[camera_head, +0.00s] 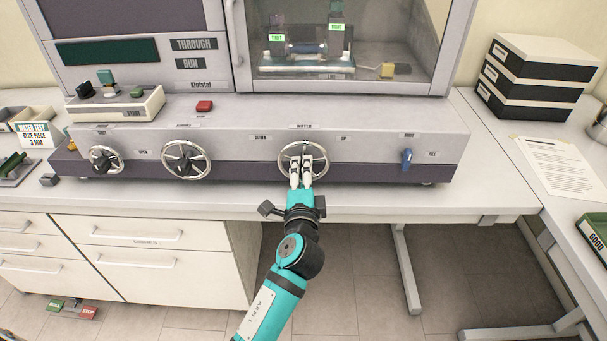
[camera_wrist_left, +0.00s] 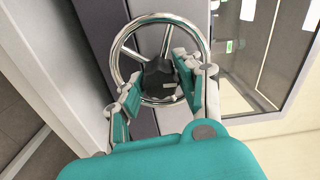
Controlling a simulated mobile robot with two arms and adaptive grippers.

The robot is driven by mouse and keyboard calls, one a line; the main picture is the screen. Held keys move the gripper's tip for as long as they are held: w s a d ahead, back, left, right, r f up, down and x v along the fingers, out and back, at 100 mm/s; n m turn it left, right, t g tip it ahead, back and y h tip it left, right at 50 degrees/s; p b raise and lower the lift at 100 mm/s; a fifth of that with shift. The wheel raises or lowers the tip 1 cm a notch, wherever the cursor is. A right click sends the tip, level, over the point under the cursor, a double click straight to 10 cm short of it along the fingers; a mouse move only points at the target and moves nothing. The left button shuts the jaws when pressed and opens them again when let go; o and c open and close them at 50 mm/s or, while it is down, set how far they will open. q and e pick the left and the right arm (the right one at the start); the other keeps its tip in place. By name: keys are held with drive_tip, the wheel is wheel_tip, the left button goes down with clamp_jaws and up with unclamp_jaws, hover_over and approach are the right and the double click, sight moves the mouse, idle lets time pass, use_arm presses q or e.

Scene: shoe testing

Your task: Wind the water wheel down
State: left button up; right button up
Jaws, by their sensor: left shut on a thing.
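The water wheel (camera_head: 303,147) is a chrome handwheel with a dark hub on the front of the grey machine. Labels DOWN (camera_head: 261,137) at its left and UP (camera_head: 343,138) at its right flank it. My left gripper (camera_head: 302,168) is at the wheel's face, with fingers pointing up at it. In the left wrist view the two fingers (camera_wrist_left: 157,92) stand on either side of the dark hub (camera_wrist_left: 160,78), inside the chrome rim (camera_wrist_left: 117,52). The gripper is shut on the hub. My right gripper is not in view.
Two more handwheels (camera_head: 187,160) (camera_head: 105,159) are on the same panel to the left. A blue lever (camera_head: 406,158) is at the right. A glass-fronted chamber (camera_head: 340,45) stands above. The bench strip (camera_head: 360,205) before the machine is mostly clear.

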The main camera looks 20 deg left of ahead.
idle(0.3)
use_arm(q)
drive_tip(key=o, duration=1.1)
drive_tip(key=shift+o, duration=0.2)
drive_tip(key=v, duration=1.2)
drive_tip(key=shift+f, duration=0.1)
